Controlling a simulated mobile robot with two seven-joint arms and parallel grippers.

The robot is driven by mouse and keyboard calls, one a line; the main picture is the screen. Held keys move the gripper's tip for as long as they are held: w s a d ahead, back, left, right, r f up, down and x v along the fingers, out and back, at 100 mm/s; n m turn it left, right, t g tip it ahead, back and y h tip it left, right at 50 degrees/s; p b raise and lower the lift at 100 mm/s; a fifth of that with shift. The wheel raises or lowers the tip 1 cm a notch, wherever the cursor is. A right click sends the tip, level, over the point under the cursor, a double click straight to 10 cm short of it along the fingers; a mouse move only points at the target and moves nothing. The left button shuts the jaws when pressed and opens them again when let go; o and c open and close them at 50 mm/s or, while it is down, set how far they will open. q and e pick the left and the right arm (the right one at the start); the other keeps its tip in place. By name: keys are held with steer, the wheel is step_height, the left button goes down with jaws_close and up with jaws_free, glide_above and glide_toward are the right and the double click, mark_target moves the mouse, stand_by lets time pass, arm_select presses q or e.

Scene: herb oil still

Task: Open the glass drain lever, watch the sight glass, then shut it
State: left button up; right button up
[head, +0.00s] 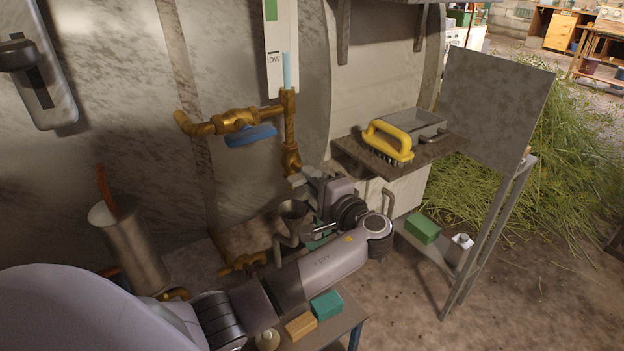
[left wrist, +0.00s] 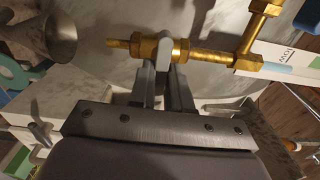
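The sight glass (head: 287,72) stands against a white scale strip marked "low". Pale blue fills its tube to a little above that mark. Its lower end also shows in the left wrist view (left wrist: 291,66). Below it runs a brass drain pipe (head: 290,155). The pale grey drain lever (left wrist: 165,52) crosses this pipe in the left wrist view. My left gripper (left wrist: 163,72) is at the lever, with its fingers closed about the lever's end. In the head view, my left gripper (head: 305,178) hides most of the lever. My right gripper is not in view.
A brass valve with a blue handle (head: 250,135) is left of the glass. A metal funnel (head: 293,210) stands close to my left wrist. A yellow brush (head: 388,140) lies on a shelf to the right. A metal cylinder (head: 135,250) stands at left.

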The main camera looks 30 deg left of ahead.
arm_select(q)
steer(key=shift+o, duration=1.4)
steer(key=v, duration=0.7)
steer(key=shift+b, duration=0.45)
steer(key=s+d+f+m+t+h+p, duration=0.15)
steer(key=s+f+h, duration=0.3)
steer(key=f, duration=0.55)
steer(key=s+d+f+m+h, duration=0.25)
steer(key=f+h, duration=0.35)
steer(key=f, duration=0.5)
steer(key=s+d+n+t+h+p, duration=0.2)
steer(key=s+n+h, duration=0.4)
steer(key=s, duration=1)
steer(key=shift+d+f+n+h, duration=0.35)
steer(key=shift+d+h, duration=0.2)
steer(key=shift+h, duration=0.6)
